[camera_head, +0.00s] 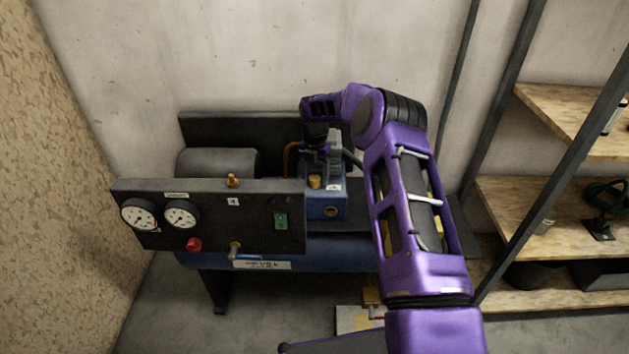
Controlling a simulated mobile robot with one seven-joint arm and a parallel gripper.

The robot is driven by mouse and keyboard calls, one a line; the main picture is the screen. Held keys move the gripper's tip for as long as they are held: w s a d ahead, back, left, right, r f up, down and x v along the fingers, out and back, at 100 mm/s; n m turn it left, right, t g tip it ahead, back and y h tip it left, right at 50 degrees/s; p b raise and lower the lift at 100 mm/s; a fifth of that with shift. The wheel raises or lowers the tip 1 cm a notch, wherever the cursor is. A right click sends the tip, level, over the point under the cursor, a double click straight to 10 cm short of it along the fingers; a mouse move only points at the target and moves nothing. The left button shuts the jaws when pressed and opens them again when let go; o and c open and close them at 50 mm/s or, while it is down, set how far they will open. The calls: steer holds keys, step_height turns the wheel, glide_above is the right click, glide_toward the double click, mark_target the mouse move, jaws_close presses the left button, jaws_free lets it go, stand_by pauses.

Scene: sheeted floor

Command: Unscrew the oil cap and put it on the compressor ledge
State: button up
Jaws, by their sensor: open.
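The compressor stands against the back wall, with a blue tank (335,252) below and a blue pump block (329,205) on its dark deck. A yellow cap (315,182), which looks like the oil cap, sits upright on top of the pump block. My gripper (317,166) points down just above and behind the cap, small and dark in this view. It is open and holds nothing that I can see. Whether its fingers touch the cap is unclear. The dark ledge (355,215) beside the pump block is partly hidden by my purple arm.
A black panel (264,207) with two gauges, a red knob (193,244) and a green switch (280,220) stands at the compressor's front left. A grey motor (217,163) sits behind it. A shelf rack (545,235) with wooden boards is at right. A chipboard wall closes the left.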

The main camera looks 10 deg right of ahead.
steer(key=m, duration=0.4)
steer(key=shift+m, duration=0.3)
steer(key=m, duration=0.5)
steer(key=shift+m, duration=0.3)
steer(key=m, duration=0.9)
